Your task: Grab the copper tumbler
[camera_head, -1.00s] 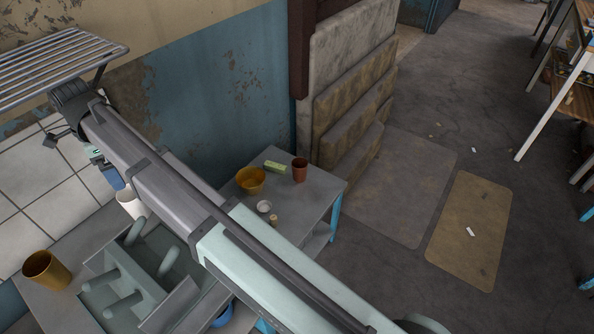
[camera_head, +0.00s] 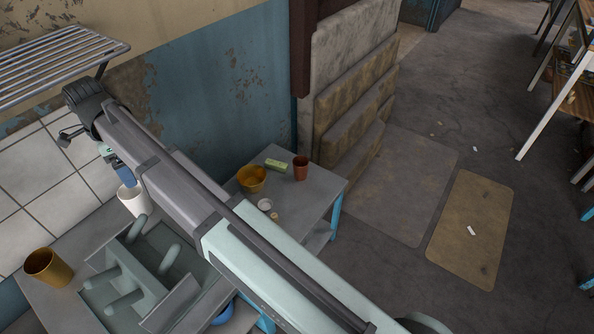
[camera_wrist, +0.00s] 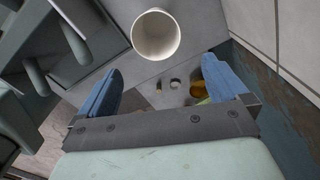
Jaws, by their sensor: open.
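A reddish-brown, copper-coloured tumbler (camera_head: 300,168) stands upright on the small grey table, far to the right of my gripper. A golden-brown tumbler (camera_head: 48,268) stands upright on the near counter at the left; I cannot tell from colour alone which one is the copper tumbler. My gripper (camera_head: 126,176) is above and behind the white cup, partly hidden by my arm. In the wrist view my gripper (camera_wrist: 165,82) has its blue fingers apart with nothing held between them. The white cup (camera_wrist: 155,36) is beyond the fingertips.
The grey rack with pegs (camera_head: 137,265) stands on the counter between the golden-brown tumbler and my arm. A yellow bowl (camera_head: 251,179), a green block (camera_head: 276,166) and small round items (camera_head: 265,205) share the small table. A metal wall rack (camera_head: 60,65) hangs upper left.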

